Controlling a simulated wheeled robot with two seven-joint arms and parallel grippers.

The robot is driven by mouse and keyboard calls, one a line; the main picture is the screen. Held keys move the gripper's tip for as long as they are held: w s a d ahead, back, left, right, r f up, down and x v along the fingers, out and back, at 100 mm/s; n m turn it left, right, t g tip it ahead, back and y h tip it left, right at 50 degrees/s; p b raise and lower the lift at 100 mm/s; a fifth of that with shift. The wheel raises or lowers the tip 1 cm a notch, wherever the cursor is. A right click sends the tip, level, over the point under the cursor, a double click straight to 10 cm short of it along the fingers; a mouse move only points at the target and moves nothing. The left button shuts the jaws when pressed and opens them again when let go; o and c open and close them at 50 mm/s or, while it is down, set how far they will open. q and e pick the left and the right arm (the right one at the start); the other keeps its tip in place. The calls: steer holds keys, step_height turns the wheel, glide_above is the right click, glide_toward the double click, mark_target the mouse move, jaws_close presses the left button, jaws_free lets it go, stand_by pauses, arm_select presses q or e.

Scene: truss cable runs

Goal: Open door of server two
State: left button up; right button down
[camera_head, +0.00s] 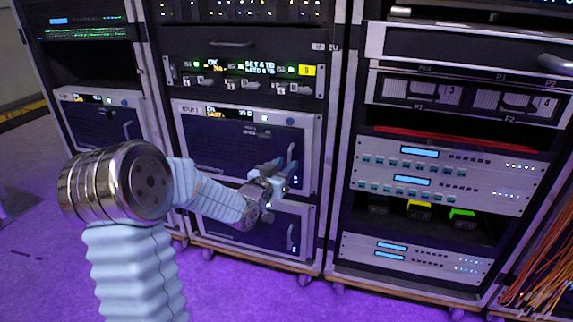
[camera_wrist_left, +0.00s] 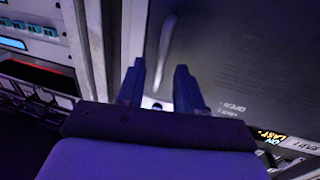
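In the head view, the middle rack holds an upper server (camera_head: 225,140) with a dark front door and a lower server (camera_head: 285,238) beneath it. Both fronts look shut. The upper door has an upright handle (camera_head: 291,156) near its right edge. I cannot read which unit is server two. My left gripper (camera_head: 281,172) is in front of that handle, partly covering the door's lower right. The pale handle (camera_wrist_left: 166,45) is just beyond the fingertips. My right gripper is out of view.
A rack (camera_head: 440,185) with several lit units stands right of the middle one, and another rack (camera_head: 100,115) stands at the left. Orange cables (camera_head: 545,260) hang at the far right. Purple-lit floor (camera_head: 235,290) in front of the racks is clear.

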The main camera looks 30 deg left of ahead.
arm_select(q)
steer(key=shift+w, duration=0.7)
jaws_close()
stand_by(1.0)
